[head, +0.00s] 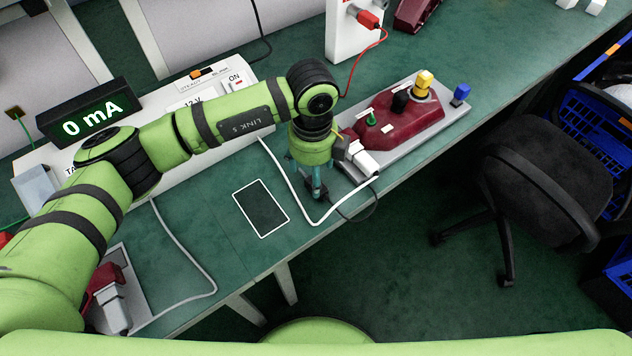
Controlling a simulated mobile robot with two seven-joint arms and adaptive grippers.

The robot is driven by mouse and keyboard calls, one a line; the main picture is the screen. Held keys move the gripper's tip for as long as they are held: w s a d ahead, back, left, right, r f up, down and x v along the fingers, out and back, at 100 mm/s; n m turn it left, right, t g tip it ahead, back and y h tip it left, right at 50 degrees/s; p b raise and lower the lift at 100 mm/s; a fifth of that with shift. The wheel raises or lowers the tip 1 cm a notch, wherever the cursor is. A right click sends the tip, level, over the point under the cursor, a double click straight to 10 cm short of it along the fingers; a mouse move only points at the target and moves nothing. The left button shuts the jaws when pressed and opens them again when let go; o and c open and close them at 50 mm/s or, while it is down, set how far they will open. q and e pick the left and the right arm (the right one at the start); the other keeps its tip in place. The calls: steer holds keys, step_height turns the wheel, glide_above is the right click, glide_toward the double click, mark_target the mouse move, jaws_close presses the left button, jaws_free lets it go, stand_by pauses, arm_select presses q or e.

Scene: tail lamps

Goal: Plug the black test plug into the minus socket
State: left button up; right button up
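My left gripper (308,182) points down close over the bench's front edge, just left of the red lamp unit. Its teal fingers show beside a small dark piece (318,193), which looks like the black test plug. A thin black lead (373,206) loops from it over the bench edge. I cannot tell whether the fingers grip it. A red plug (368,19) with a red lead sits in the white box (346,40) at the top. No minus socket can be made out. My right gripper is not in view.
A red tail lamp (400,128) with coloured pieces lies on a grey plate, right of the gripper. A display (87,114) reads 0 mA. A white-framed dark pad (261,208) lies at the front. A black chair (545,180) stands right. My arm covers part of the power supply.

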arm_select(q)
step_height(320, 180, down, 4)
steer(key=shift+f+p, duration=0.15)
steer(key=shift+p, duration=0.2)
steer(key=c, duration=1.2)
steer(key=shift+c, duration=0.2)
steer(key=shift+r, duration=0.6)
steer(key=r, duration=0.1)
steer(key=d+r+b, duration=0.1)
steer(key=r, duration=0.1)
steer(key=shift+w+d+r, duration=0.1)
steer(key=shift+w+r, duration=0.05)
steer(key=shift+r, duration=0.05)
steer(key=shift+w+d+r+b, duration=0.6)
steer(key=shift+d+r, duration=0.5)
steer(key=shift+d, duration=0.55)
steer(key=shift+w+d+r+b, duration=0.6)
steer(key=shift+d+r, duration=0.45)
steer(key=shift+d, duration=0.55)
steer(key=shift+w+d+r+b, duration=0.45)
steer(key=shift+w+d+r, duration=0.25)
steer(key=shift+d+r, duration=0.7)
steer(key=shift+d+f, duration=0.2)
steer(key=shift+f, duration=0.1)
